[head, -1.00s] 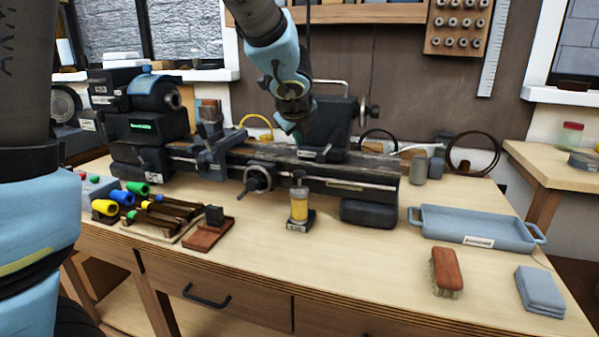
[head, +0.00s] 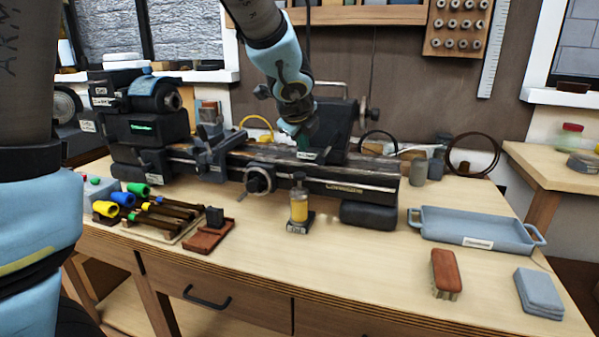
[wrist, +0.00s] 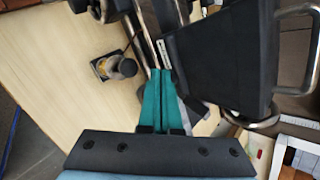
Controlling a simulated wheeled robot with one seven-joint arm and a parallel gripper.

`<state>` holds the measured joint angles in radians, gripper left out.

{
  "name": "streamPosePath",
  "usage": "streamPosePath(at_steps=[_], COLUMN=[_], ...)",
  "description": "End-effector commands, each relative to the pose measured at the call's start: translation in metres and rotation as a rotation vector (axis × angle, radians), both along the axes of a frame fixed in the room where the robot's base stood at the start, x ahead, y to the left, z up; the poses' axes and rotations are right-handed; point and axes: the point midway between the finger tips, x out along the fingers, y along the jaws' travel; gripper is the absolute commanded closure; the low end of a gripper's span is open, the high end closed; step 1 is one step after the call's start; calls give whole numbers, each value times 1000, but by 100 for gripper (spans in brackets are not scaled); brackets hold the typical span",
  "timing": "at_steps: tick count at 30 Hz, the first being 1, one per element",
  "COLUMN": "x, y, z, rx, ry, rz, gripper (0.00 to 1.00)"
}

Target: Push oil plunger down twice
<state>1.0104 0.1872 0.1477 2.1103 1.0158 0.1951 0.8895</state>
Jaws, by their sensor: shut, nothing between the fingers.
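The oil dispenser (head: 299,210) is a small upright bottle with yellow contents on a dark labelled base, on the bench in front of the lathe. Its dark plunger top (head: 299,178) stands raised above the yellow part. In the wrist view the dispenser (wrist: 103,67) is left of my fingers, with the round plunger top (wrist: 127,67) towards them. My gripper (wrist: 160,76) has teal fingers closed together, with nothing between them. In the head view my gripper (head: 302,140) is above the lathe bed, behind and higher than the plunger, apart from it.
The lathe (head: 345,182) spans the bench behind the dispenser, with a handwheel (head: 258,181) close to its left. A blue tray (head: 470,240), a brush (head: 446,272) and folded cloths (head: 539,293) lie right. Coloured-handled tools (head: 170,216) lie left. The bench front is clear.

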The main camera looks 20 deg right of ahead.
Motion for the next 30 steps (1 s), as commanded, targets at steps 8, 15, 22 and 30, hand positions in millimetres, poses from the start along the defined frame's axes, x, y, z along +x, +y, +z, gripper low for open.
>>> streamPosePath(at_steps=[8,15,22,30], x=[-19,-24,-18,-3], y=[-15,-27,-31,-21], z=[6,17,30,42], rx=[-363,-690,-997,-1368], ry=[336,603,815,1008], rz=[389,769,1142,1612], gripper=[100,100,100,100])
